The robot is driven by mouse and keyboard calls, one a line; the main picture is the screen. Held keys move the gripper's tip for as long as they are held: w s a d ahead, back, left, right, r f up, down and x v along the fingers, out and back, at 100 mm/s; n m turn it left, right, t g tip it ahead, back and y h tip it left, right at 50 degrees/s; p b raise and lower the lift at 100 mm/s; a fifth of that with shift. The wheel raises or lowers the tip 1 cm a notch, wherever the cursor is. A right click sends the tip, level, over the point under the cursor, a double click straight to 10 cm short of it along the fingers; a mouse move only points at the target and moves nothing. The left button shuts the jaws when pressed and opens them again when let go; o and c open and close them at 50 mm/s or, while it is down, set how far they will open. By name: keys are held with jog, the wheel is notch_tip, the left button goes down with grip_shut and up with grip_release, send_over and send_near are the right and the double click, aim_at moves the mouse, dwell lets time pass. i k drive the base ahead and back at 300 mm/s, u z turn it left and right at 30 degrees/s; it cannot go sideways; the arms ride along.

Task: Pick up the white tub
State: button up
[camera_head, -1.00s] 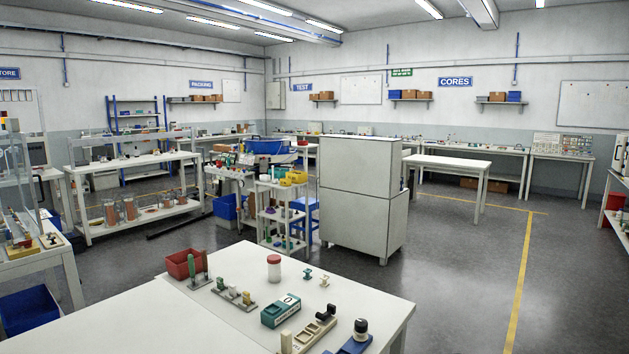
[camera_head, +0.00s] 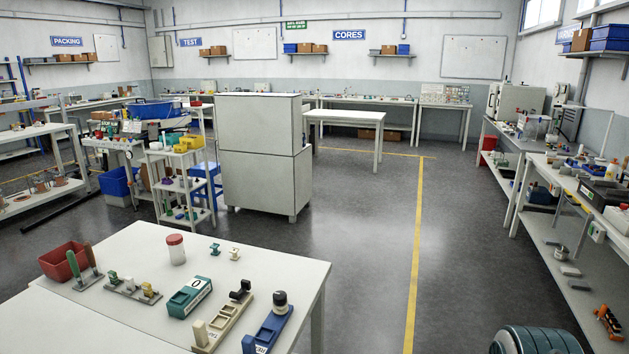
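A white tub with a red lid (camera_head: 176,249) stands upright near the back edge of the white table in the foreground. It is left of two small connector-like pieces, one teal (camera_head: 214,249) and one cream (camera_head: 234,254). Nothing touches the tub. My gripper is not in view.
On the same table (camera_head: 140,240) are a red bin (camera_head: 64,261), a grey holder (camera_head: 132,288), a teal block (camera_head: 189,297), a cream fixture (camera_head: 222,322) and a blue fixture (camera_head: 268,328). A white cabinet (camera_head: 262,155) stands behind. Floor (camera_head: 360,240) is clear right of the table.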

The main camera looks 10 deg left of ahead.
aim_at(155, 145)
jog(key=i, duration=4.65)
jog(key=u, duration=2.7)
jog(key=i, duration=3.6)
